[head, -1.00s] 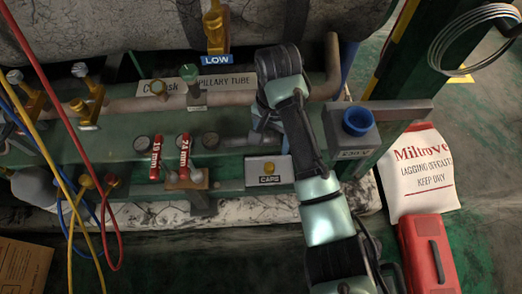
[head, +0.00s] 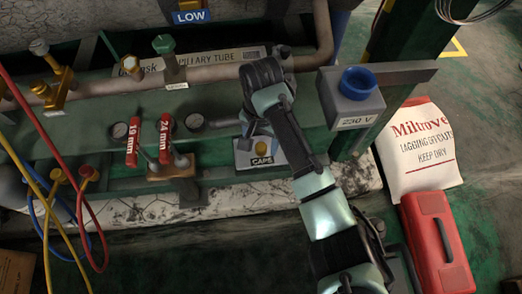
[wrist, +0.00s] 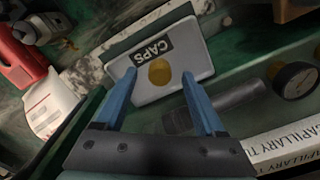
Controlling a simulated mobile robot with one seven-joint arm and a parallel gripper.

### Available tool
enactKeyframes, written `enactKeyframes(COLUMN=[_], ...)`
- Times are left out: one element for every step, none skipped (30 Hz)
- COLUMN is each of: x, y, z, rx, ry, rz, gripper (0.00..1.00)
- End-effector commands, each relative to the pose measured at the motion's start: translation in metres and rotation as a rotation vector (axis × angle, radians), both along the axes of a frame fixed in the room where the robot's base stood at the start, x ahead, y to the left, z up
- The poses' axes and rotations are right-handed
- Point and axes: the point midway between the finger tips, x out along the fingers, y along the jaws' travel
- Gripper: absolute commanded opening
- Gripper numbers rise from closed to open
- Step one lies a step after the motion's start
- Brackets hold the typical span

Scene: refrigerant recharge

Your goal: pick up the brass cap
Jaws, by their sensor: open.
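The brass cap (head: 261,148) is a small round yellow-brown piece on the light-grey tray labelled CAPS (head: 243,159). In the wrist view the cap (wrist: 159,72) lies on the tray (wrist: 198,66) beside its black label. My gripper (head: 252,130) is at the far edge of the tray in the head view, with the cap just in front of it. In the wrist view its two blue fingers (wrist: 160,78) are open and empty, and the cap shows between their tips. Whether the fingertips are level with the cap or still above it cannot be told.
A grey 230 V box (head: 360,107) with a blue socket stands right of the tray. Two red wrenches (head: 150,142) stand to its left. A red toolbox (head: 439,243) and a white sack (head: 418,150) lie at right.

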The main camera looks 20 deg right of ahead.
Motion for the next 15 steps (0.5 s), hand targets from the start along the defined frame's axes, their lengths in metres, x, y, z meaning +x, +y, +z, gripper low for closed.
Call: enactKeyframes(x=[-0.0001,-0.0002,-0.0002,-0.0003,-0.0003,-0.0002,-0.0001,-0.0001,-0.0002,-0.0001,-0.0001,-0.0001,-0.0001,-0.0001,-0.0002], y=[-0.0010,-0.0010,-0.0011,-0.0010,-0.0010,-0.0010,-0.0009,-0.0009,-0.0008,-0.0008,-0.0008,-0.0008,-0.0008,-0.0008,-0.0007], z=[-0.0102,-0.0123,-0.0143,-0.0153,-0.0158,-0.0159,-0.0157,-0.0154,-0.0151,-0.0149,-0.0149,-0.0149,-0.0148,-0.0148,-0.0148], rx=[0.000,-0.001,-0.001,-0.001,-0.001,-0.001,-0.001,-0.001,-0.001,-0.001,-0.001,-0.001,-0.001,-0.001,-0.001], ry=[0.000,0.001,0.001,0.001,0.000,0.000,0.000,0.000,0.000,0.000,0.000,0.001,0.000,0.001,0.001], rz=[-0.002,-0.002,-0.002,-0.001,-0.001,-0.001,-0.001,-0.001,-0.001,-0.001,-0.001,-0.001,-0.001,-0.001,-0.001], gripper=[0.72,0.72,0.72,0.72,0.72,0.72,0.72,0.72,0.72,0.72,0.72,0.72,0.66,0.61,0.54])
